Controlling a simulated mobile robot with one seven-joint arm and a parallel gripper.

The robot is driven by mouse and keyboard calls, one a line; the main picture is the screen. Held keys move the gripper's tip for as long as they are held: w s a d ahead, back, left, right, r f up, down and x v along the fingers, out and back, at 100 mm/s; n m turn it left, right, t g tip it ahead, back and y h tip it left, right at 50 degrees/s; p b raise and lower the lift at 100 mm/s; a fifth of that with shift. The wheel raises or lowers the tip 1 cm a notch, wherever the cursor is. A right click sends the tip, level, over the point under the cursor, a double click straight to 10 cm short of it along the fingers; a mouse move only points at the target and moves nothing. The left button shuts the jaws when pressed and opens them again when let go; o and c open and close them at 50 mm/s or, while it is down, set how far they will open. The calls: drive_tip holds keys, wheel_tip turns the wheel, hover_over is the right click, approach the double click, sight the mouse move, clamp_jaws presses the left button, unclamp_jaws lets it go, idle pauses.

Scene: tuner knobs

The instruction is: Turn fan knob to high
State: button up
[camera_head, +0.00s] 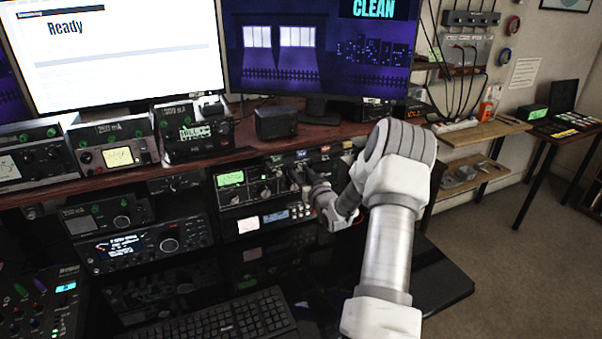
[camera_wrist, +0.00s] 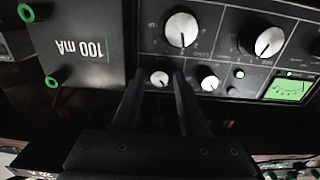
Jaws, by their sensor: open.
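In the wrist view, a black radio panel (camera_wrist: 222,50) carries several round silver-white knobs. A small knob (camera_wrist: 159,78) sits between the tips of my gripper (camera_wrist: 158,77). The two dark fingers are apart, one on each side of this knob; I cannot tell whether they touch it. Another small knob (camera_wrist: 208,83) is just right of the fingers. Two larger knobs, one (camera_wrist: 181,28) above the gripper and one (camera_wrist: 262,40) farther right, also show. No fan label is readable, so I cannot tell which knob is the fan knob. In the head view, my arm hides part of the panel.
A black box marked 100 mA (camera_wrist: 85,45) adjoins the panel at left in the wrist view. A green meter display (camera_wrist: 288,90) is at right. In the head view, monitors (camera_head: 320,50) stand above the wooden shelf (camera_head: 240,140), and a keyboard (camera_head: 215,322) lies below.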

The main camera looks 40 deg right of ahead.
clamp_jaws()
drive_tip(key=shift+f+m+b, duration=0.1)
drive_tip(key=shift+m+b, duration=0.2)
drive_tip(key=shift+m, duration=0.1)
drive_tip(key=m+b, duration=0.1)
drive_tip(key=m, duration=0.1)
drive_tip(key=shift+m+b, duration=0.3)
drive_tip(key=shift+b, duration=0.05)
drive_tip(key=m+b, duration=0.1)
drive_tip(key=m, duration=0.3)
drive_tip(key=shift+m, duration=0.3)
drive_tip(key=m, duration=0.4)
drive_tip(key=shift+m, duration=2)
unclamp_jaws()
